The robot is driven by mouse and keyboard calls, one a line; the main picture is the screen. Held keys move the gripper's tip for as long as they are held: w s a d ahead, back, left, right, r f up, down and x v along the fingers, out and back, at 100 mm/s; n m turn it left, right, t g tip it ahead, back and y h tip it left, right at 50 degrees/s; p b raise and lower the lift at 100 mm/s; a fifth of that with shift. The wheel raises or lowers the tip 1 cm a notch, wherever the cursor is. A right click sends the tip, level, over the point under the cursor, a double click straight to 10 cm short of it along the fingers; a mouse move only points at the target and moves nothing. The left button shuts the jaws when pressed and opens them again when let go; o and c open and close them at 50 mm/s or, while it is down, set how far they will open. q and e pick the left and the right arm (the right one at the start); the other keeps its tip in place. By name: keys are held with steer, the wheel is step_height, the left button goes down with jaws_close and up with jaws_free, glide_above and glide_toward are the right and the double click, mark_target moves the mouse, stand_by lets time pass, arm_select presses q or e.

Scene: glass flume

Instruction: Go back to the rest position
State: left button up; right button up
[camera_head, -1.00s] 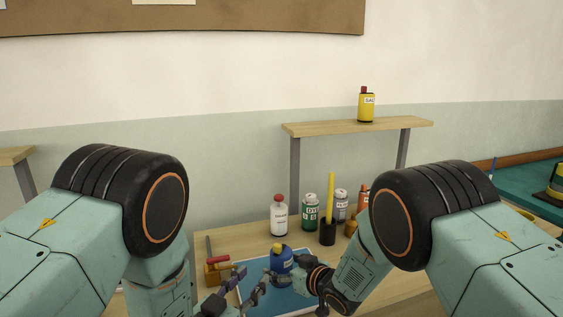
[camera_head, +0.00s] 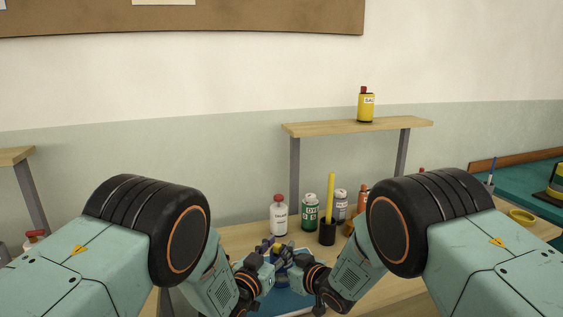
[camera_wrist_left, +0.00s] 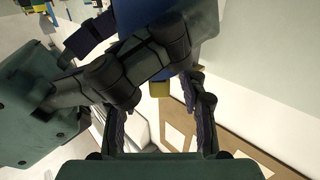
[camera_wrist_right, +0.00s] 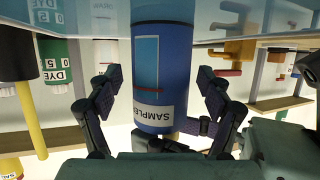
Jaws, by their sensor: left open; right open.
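The blue sample bottle (camera_head: 287,256) with a yellow cap is upright on the blue mat (camera_head: 290,302), partly hidden by my grippers in the head view. In the right wrist view the bottle (camera_wrist_right: 160,65) is between the spread fingers of my right gripper (camera_wrist_right: 158,105), which is open. My left gripper (camera_head: 268,266) is open at the bottle's left side. In the left wrist view the yellow cap (camera_wrist_left: 160,90) shows between its fingers, and my right gripper's dark links cover much of the picture.
Behind the mat stand a white bottle (camera_head: 279,215), a green dye bottle (camera_head: 310,212) and a black cup (camera_head: 327,233) with a yellow stick. A yellow bottle (camera_head: 366,106) stands on the raised shelf (camera_head: 350,127). A yellow ring (camera_head: 521,216) lies at right.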

arm_select(q)
steer(key=shift+x, duration=0.95)
steer(key=shift+v, duration=3.45)
